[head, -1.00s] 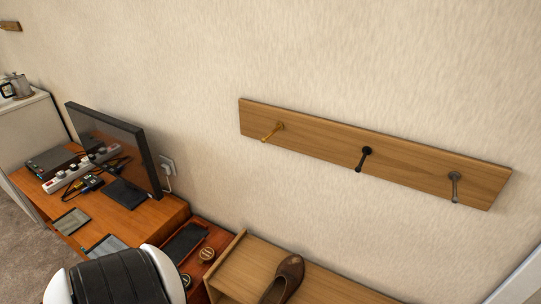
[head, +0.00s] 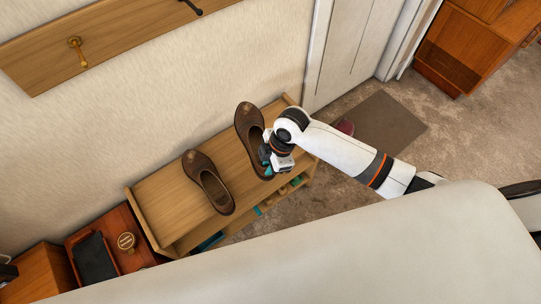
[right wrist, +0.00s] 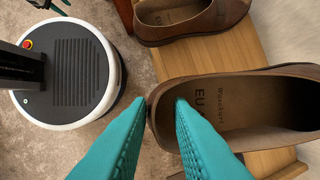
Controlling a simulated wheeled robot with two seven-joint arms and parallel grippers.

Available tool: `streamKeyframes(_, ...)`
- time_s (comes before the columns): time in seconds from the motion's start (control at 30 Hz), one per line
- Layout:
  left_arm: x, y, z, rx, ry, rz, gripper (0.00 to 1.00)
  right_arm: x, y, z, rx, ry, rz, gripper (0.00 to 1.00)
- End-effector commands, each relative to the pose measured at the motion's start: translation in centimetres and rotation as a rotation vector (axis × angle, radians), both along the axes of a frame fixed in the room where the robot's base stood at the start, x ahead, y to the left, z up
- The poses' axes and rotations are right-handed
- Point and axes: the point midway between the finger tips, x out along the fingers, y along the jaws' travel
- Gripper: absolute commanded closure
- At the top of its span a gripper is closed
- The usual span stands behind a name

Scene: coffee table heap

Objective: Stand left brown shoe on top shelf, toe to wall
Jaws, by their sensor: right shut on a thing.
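A brown shoe (head: 249,122) is at the right part of the wooden rack's top shelf (head: 160,201), toe towards the wall. My right gripper (head: 268,160) is shut on its heel end; in the right wrist view the teal fingertips (right wrist: 165,101) are on either side of the heel wall. The shoe looks level, but I cannot tell whether its sole touches the shelf. A matching brown shoe (head: 208,182) stands to its left, toe also towards the wall, with a gap between. Teal fingertips of my left gripper (right wrist: 53,5) show at the right wrist view's top edge, too cut off to judge.
A hook board (head: 110,37) is on the wall above. A red-brown cabinet (head: 135,262) with a black tray (head: 95,258) stands left of the rack. A dark doormat (head: 382,124) with a reddish item (head: 346,127) lies right. The lower shelf holds teal items, partly hidden.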

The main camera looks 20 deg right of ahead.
Motion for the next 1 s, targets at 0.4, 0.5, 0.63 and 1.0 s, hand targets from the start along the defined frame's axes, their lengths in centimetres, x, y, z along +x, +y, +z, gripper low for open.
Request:
streamKeyframes(0.4, 0.3, -0.4, -0.4, -0.005, -0.006, -0.003, 0.64, 3.2, -2.0, -1.2, -0.005, -0.001, 0.332, 1.0)
streamKeyframes(0.5, 0.3, -0.1, -0.4, -0.002, -0.006, -0.003, 0.64, 3.2, -1.9, -1.2, -0.004, 0.0, 0.333, 1.0)
streamKeyframes(0.63, 0.3, 0.0, -0.3, 0.0, -0.005, -0.002, 0.64, 3.2, -1.9, -1.2, -0.005, 0.0, 0.331, 1.0)
streamKeyframes(1.0, 0.3, 0.1, -1.2, 0.0, -0.004, 0.0, 0.64, 3.3, -2.0, -3.0, -0.02, 0.069, 0.32, 1.0)
